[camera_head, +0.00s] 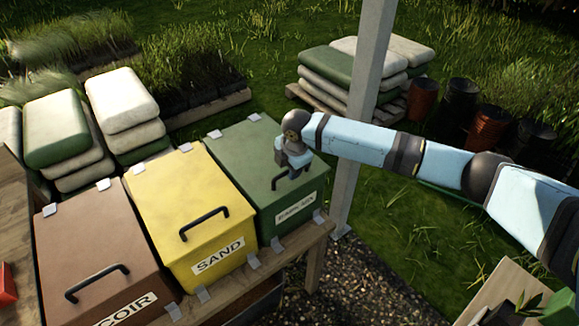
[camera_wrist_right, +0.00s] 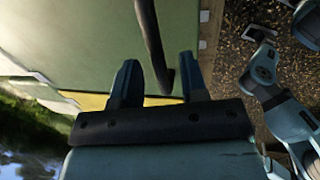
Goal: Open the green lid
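The green bin's lid (camera_head: 237,158) lies shut on the rightmost bin, with a dark bar handle (camera_head: 282,185) near its front edge. My right gripper (camera_head: 291,168) is over that handle and partly covers it in the head view. In the right wrist view the gripper (camera_wrist_right: 160,82) is open. The free-looking lower end of the dark handle (camera_wrist_right: 155,45) shows between its two fingers, apart from both. I cannot tell how deep the handle sits between them. The green lid (camera_wrist_right: 75,40) fills the upper left of that view.
The yellow SAND bin (camera_head: 190,205) and brown COIR bin (camera_head: 100,250) stand to the left, lids shut. A pale post (camera_head: 362,130) rises just behind my right arm. Stacked sacks (camera_head: 125,100) lie behind the bins. Gravel (camera_head: 370,285) lies right of the wooden stand (camera_head: 315,232).

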